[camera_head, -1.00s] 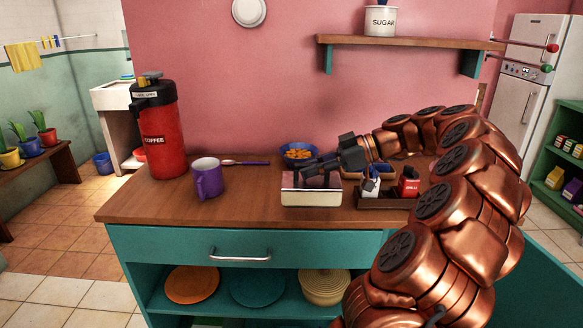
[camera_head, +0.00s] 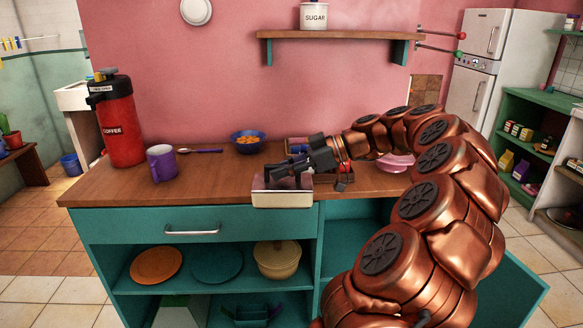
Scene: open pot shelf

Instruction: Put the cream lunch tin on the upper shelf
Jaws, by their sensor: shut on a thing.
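The cream lunch tin (camera_head: 282,198) is a low box with cream sides and a darker reddish top. It shows at the front edge of the wooden counter, its lower side overlapping that edge; I cannot tell if it touches the wood. My gripper (camera_head: 284,172) comes in from the right and is shut on the tin; the fingers hide part of its top. A teal cabinet under the counter has an upper shelf (camera_head: 205,292) with plates and a lidded pot, and a lower space. A wooden wall shelf (camera_head: 345,36) hangs above the counter.
An orange plate (camera_head: 156,265), a teal plate (camera_head: 217,264) and a cream pot (camera_head: 277,260) stand in the cabinet. On the counter are a red coffee flask (camera_head: 120,125), a purple mug (camera_head: 162,163) and a blue bowl (camera_head: 247,141). A sugar canister (camera_head: 314,15) stands on the wall shelf.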

